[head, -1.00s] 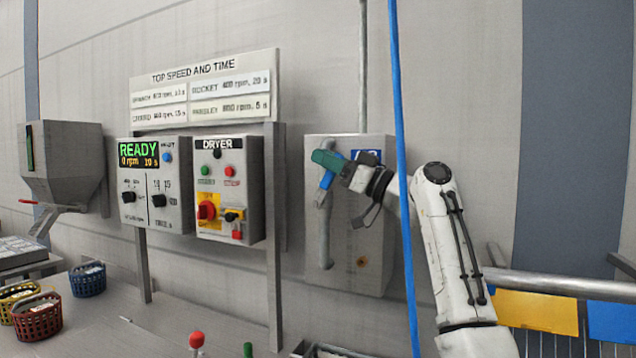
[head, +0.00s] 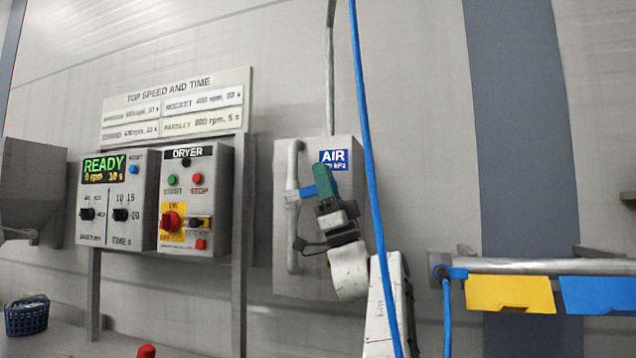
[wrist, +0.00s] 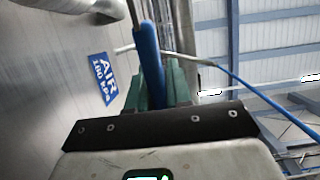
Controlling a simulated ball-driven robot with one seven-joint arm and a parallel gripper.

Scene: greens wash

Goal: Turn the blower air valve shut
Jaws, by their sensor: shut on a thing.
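The blue valve handle (head: 308,190) sits on the grey vertical pipe (head: 293,245) at the front of the air box. It reaches rightward from the pipe, roughly across it, with its outer end hidden behind my fingers. My gripper (head: 325,180) has green fingers pointing up and is shut on the handle. In the wrist view the blue handle (wrist: 148,58) runs up from between the green fingers (wrist: 158,85).
A blue and white AIR label (head: 334,157) is on the grey box (head: 318,265) behind my gripper. A blue hose (head: 368,150) hangs just right of it. The dryer panel (head: 195,195) stands left. A rail (head: 540,265) with yellow and blue flaps is at right.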

